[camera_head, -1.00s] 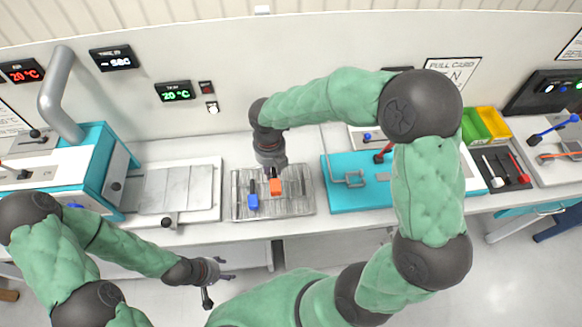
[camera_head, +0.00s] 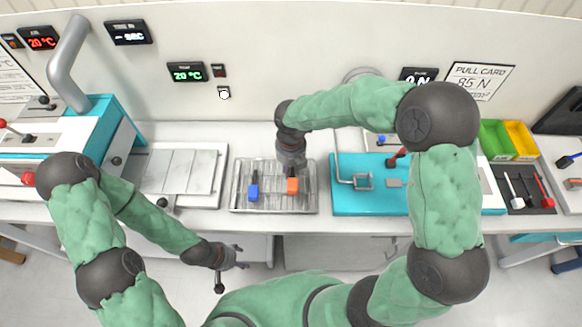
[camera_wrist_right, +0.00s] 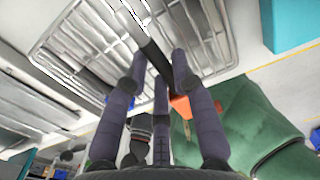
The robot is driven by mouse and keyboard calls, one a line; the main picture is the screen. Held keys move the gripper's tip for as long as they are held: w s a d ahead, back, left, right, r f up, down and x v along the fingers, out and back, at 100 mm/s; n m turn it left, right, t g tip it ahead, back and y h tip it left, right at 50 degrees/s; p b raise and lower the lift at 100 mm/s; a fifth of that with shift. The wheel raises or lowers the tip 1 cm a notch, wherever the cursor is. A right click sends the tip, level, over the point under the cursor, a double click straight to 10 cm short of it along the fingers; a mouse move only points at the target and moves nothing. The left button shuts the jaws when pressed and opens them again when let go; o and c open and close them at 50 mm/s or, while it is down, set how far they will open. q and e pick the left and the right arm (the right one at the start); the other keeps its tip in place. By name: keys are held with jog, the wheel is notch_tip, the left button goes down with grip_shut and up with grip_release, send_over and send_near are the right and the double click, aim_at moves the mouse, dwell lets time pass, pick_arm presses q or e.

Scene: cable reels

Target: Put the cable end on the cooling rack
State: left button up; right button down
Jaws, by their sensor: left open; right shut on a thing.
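The cooling rack (camera_head: 236,203), a silver wire grid, lies on the bench in the middle of the head view; its bars (camera_wrist_right: 75,55) fill the upper wrist view. My right gripper (camera_head: 291,160) is over the rack's back right part, shut on a cable end with an orange block (camera_head: 292,186). In the wrist view my right fingers (camera_wrist_right: 158,75) close around its black sleeve (camera_wrist_right: 152,54); a pale tip points away. I cannot tell whether it touches the rack. A blue piece (camera_head: 253,192) with a black stub lies left of it on the rack. My left gripper (camera_head: 236,257) is open, off the bench's front edge.
A grey plate station (camera_head: 185,172) stands left of the rack, a turquoise station (camera_head: 350,202) with a metal clamp (camera_head: 363,181) close on its right. Green (camera_head: 496,140) and yellow (camera_head: 522,138) bins and a dark tool tray (camera_head: 521,203) are further right.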

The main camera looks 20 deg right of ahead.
jog(key=shift+f+b, duration=0.45)
jog(key=shift+f, duration=0.3)
jog(key=shift+r, duration=0.1)
jog(key=shift+p, duration=0.4)
jog(key=shift+p, duration=0.3)
jog(key=shift+f+b, duration=0.85)
jog(key=shift+f, duration=1)
jog(key=c, duration=1)
grip_release()
jog(key=shift+o, duration=0.2)
jog(key=shift+r, duration=0.1)
